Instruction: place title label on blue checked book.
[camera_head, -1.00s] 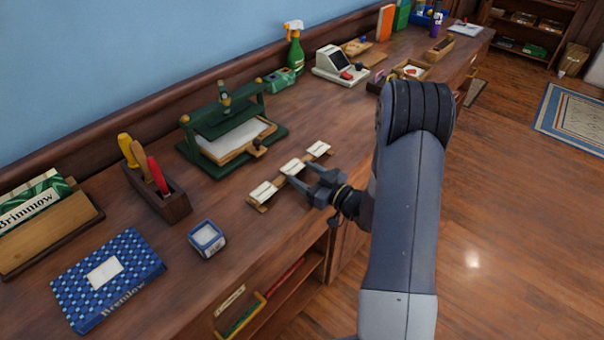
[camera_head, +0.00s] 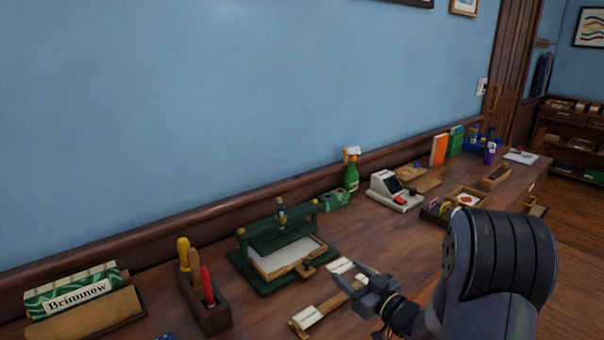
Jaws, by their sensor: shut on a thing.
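My gripper (camera_head: 358,283) is at the label rack (camera_head: 332,302), low in the head view. It is shut on a title label, which is mostly hidden by the fingers. A cream label (camera_head: 340,265) lies at the rack's far end and another (camera_head: 307,317) at its near end. Bare wood shows between them. Only a small blue corner of the blue checked book (camera_head: 165,337) shows at the bottom edge; the rest is out of view.
A green press (camera_head: 283,250) stands behind the rack. A spray bottle (camera_head: 351,172) and card machine (camera_head: 393,190) stand farther back.

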